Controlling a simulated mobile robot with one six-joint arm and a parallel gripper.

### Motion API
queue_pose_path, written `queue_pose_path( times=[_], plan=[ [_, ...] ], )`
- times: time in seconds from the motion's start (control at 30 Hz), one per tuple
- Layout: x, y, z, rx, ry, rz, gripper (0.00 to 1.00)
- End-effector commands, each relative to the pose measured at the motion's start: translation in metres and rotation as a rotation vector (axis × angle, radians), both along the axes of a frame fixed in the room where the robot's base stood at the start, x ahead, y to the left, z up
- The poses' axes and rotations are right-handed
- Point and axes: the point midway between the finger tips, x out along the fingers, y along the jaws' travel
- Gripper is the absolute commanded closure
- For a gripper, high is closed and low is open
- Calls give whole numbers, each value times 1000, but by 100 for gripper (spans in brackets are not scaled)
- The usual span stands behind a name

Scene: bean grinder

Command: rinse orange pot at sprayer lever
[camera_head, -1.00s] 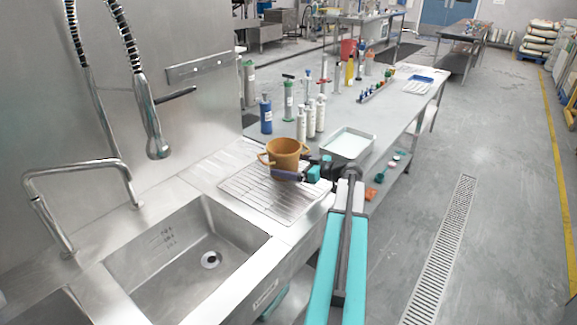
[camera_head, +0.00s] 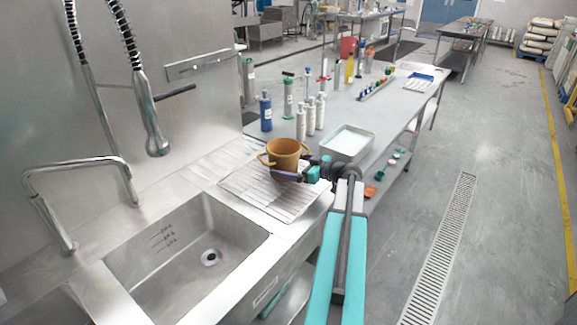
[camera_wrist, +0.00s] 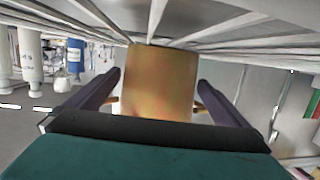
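The orange pot (camera_head: 285,153) stands upright on the ribbed drainboard (camera_head: 250,190) right of the sink, with a loop handle on its side. My gripper (camera_head: 296,176) is low at the pot's near side. In the wrist view the pot (camera_wrist: 158,85) sits between my two dark purple fingers (camera_wrist: 160,92), with narrow gaps on both sides, so the gripper looks open. Parts of the pot's handles show near the fingers. The sprayer head (camera_head: 158,146) hangs over the back left of the sink, with the dark sprayer lever (camera_head: 175,93) to its upper right.
The empty steel sink (camera_head: 185,250) lies left of the drainboard, with a bent faucet pipe (camera_head: 75,165) at its left. A blue bottle (camera_head: 266,112) and several white bottles (camera_head: 310,118) stand behind the pot. A shallow tray (camera_head: 347,143) is at its right.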

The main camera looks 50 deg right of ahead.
Motion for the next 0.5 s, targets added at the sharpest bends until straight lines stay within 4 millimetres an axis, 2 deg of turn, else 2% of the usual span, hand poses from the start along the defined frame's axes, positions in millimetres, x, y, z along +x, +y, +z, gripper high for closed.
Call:
queue_pose_path(
  times=[0.33, 0.5],
  plan=[
    [-1, 0, 4, 0, 0, 0, 0],
    [-24, -4, 5, -1, 0, -2, 0]
  ],
)
